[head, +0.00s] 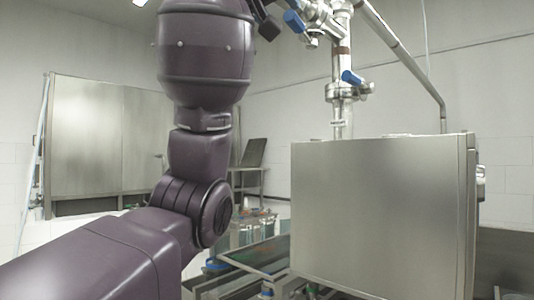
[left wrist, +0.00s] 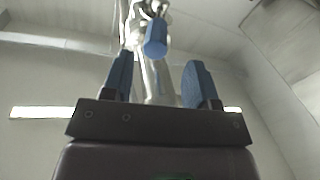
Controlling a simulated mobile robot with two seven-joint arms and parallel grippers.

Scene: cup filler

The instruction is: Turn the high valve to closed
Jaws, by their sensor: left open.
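The high valve's blue handle (head: 293,22) is near the top of the head view, on steel pipework above the cabinet. It also shows in the left wrist view (left wrist: 155,38), beyond and between my fingers. My left gripper (head: 268,27) is at the top of the head view, just left of the handle and partly cut off by the frame edge. In the left wrist view, its two blue fingers (left wrist: 160,68) are apart with nothing held between them. I cannot tell the exact gap to the handle. My right gripper is not in view.
A lower blue valve handle (head: 352,77) sits on the vertical pipe (head: 341,115) below. A large steel cabinet (head: 380,215) stands under it. A slanted pipe (head: 405,58) runs down on the right. Open air lies between my left arm and the vertical pipe.

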